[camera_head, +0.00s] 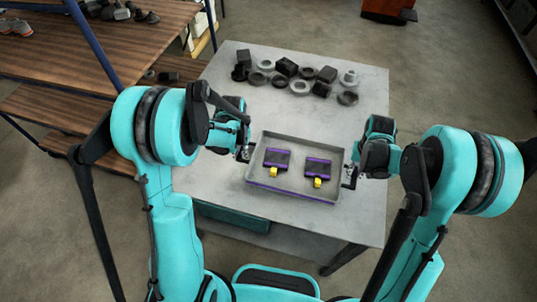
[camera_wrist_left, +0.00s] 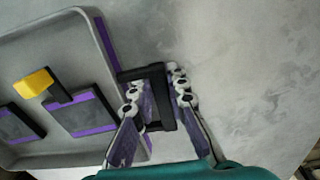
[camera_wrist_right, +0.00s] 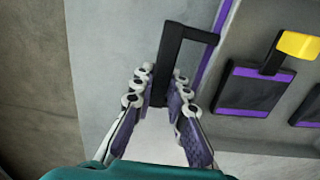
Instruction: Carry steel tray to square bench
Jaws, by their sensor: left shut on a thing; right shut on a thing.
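The steel tray (camera_head: 296,191) is a shallow grey rectangle with a purple stripe on its outside. It is over the front part of the grey square bench (camera_head: 225,90); I cannot tell whether it touches the top. Two dark pads with purple edges and yellow tabs, a left one (camera_head: 277,160) and a right one (camera_head: 318,170), lie in it. My left gripper (camera_head: 243,153) is shut on the black handle (camera_wrist_left: 157,95) at the tray's left end. My right gripper (camera_head: 351,176) is shut on the black handle (camera_wrist_right: 163,70) at its right end.
Several dark blocks and grey rings (camera_head: 300,78) stand along the bench's far side. A wooden shelf unit (camera_head: 60,45) with blue posts stands at the left. An orange cabinet (camera_head: 388,10) is at the back. Bare bench top lies between the tray and the parts.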

